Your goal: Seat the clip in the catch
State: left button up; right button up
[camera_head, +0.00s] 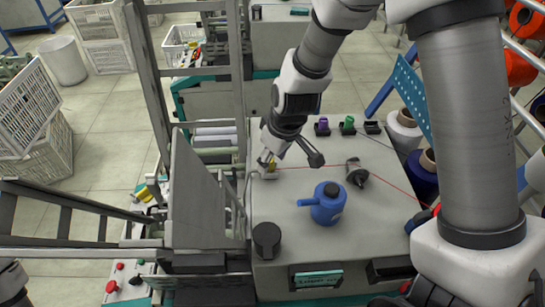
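My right gripper (291,162) is low over the left back part of the grey machine top (285,205). Its two fingers are spread wide apart, with nothing visible between them. A small yellowish piece (271,166), perhaps the clip or its catch, is at the left finger, near the machine's left edge. I cannot tell whether the finger touches it, or whether the clip is seated. A red thread (385,184) runs from near that piece across the top to the right.
A blue pot with a spout (327,204), a dark bobbin-like part (356,172) and a black round knob (267,238) stand on the machine top. Purple (322,126) and green (347,125) small items are at its back. A grey upright panel (195,200) stands to the left.

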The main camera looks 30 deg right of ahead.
jog(key=v, duration=1.2)
jog(key=shift+s, duration=0.1)
